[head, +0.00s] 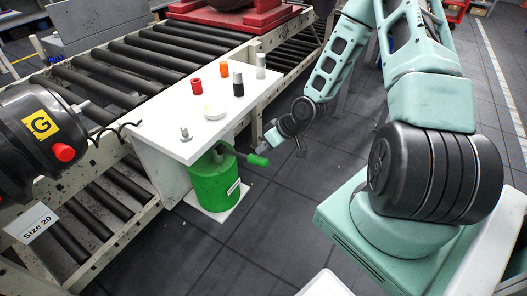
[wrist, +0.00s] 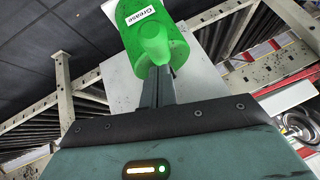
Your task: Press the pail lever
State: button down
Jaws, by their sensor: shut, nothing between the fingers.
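The green pail (head: 210,185), labelled "Grease" in the wrist view (wrist: 128,32), stands on a low white base beneath the white shelf. Its lever (head: 257,160) sticks out to the right, ending in a green grip. In the wrist view the green grip (wrist: 154,42) points toward my gripper (wrist: 157,84), overlapping the fingertips. In the head view my gripper (head: 268,136) is just above and right of the lever's end. Its fingers are shut with nothing between them. I cannot tell whether they touch the lever.
A white shelf (head: 180,130) above the pail carries red, orange, black and grey small items and a pale disc. A roller conveyor (head: 125,65) runs behind it. A black drum (head: 30,140) with a "G" label is at left. The grey floor (head: 280,220) to the right is clear.

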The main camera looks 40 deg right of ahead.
jog(key=shift+s+f, duration=0.15)
jog(key=shift+f, duration=0.25)
